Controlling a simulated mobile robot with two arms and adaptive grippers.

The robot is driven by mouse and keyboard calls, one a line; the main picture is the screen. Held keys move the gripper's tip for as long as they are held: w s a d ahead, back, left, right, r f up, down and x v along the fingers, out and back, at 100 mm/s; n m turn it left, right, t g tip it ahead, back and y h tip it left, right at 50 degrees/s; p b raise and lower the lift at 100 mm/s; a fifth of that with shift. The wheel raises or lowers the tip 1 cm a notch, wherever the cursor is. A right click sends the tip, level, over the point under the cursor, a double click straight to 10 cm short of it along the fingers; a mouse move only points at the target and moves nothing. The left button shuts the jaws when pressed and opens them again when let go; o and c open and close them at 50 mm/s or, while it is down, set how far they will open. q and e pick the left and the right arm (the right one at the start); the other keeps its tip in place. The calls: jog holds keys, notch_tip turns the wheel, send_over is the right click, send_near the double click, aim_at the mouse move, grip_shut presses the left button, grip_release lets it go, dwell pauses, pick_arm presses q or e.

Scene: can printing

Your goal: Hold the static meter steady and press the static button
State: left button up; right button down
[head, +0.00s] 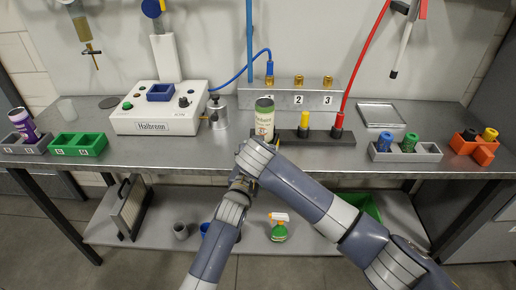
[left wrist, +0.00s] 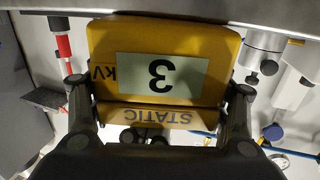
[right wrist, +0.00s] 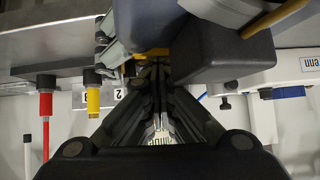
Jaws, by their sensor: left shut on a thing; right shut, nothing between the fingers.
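The yellow static meter (left wrist: 220,50) fills the middle of the left wrist view, upside down there, with a pale display reading 3, a kV mark and a STATIC label (left wrist: 158,116). My left gripper (left wrist: 160,98) is shut on it, one finger at each side. In the right wrist view, a small yellow part of the meter (right wrist: 152,52) shows just past the tips of my right gripper (right wrist: 154,68), which is shut and empty. Whether the tips touch it, I cannot tell. The static button is not clearly visible. In the head view my arms meet at the table's front edge and hide the meter.
The grey table (head: 345,172) carries a Heilbronn machine (head: 150,122), a green-labelled can (head: 264,118), a black rack with yellow and red plugs (head: 318,138), a green tray (head: 78,150) and a grey tray (head: 420,156). A spray bottle (head: 279,232) stands on the lower shelf.

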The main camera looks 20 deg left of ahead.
pick_arm(q)
jog(key=shift+r, duration=0.2)
pick_arm(e)
jog(key=shift+s+d+f, duration=0.1)
jog(key=shift+f, duration=0.4)
jog(key=shift+r, duration=0.1)
jog(key=r, duration=0.4)
jog(key=shift+s+r, duration=0.15)
jog(key=shift+s, duration=0.05)
jog(key=v, duration=1)
jog(key=shift+r, duration=0.3)
jog(key=shift+w, duration=0.1)
pick_arm(q)
jog(key=o, duration=1.4)
jog(key=shift+w+f, duration=0.1)
jog(key=shift+o, duration=0.2)
jog(key=shift+f, duration=0.15)
pick_arm(e)
jog(key=shift+w+f, duration=0.1)
jog(key=shift+w, duration=0.1)
jog(key=shift+s, duration=0.1)
